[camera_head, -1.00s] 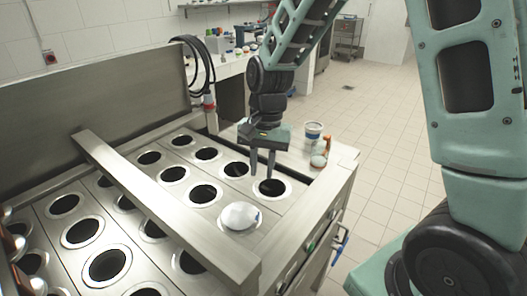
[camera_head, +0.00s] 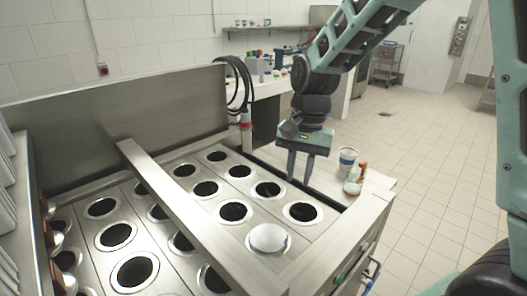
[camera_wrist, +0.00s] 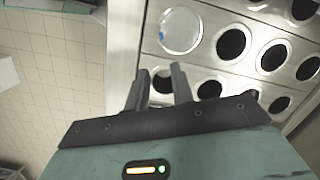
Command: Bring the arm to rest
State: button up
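My gripper (camera_head: 301,167) hangs above the back right part of the cup filler (camera_head: 333,254), with its fingers pointing down. The two fingers are apart with nothing between them; they also show apart in the wrist view (camera_wrist: 158,84). A white lidded cup (camera_head: 268,238) sits in a front right hole of the filler, and its round top shows in the wrist view (camera_wrist: 180,30). The gripper is apart from this cup. The other holes near it look dark and empty.
A steel bar (camera_head: 184,212) runs across the filler's top. A patterned tub (camera_head: 347,161) and small bottles (camera_head: 355,180) stand on the side ledge. Black hoses (camera_head: 240,88) hang behind. A counter with several items stands at the back. The tiled floor (camera_head: 430,170) at right is open.

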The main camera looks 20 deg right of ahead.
jog(key=s+a+n, duration=0.6)
jog(key=s+n, duration=0.2)
jog(key=s, duration=0.2)
jog(key=s+a+n+t+h, duration=0.1)
jog(key=s+a+n, duration=0.5)
jog(key=s, duration=0.5)
jog(key=shift+a+f+n+b, duration=0.3)
jog(key=shift+f+n+b, duration=0.1)
jog(key=shift+n, duration=0.6)
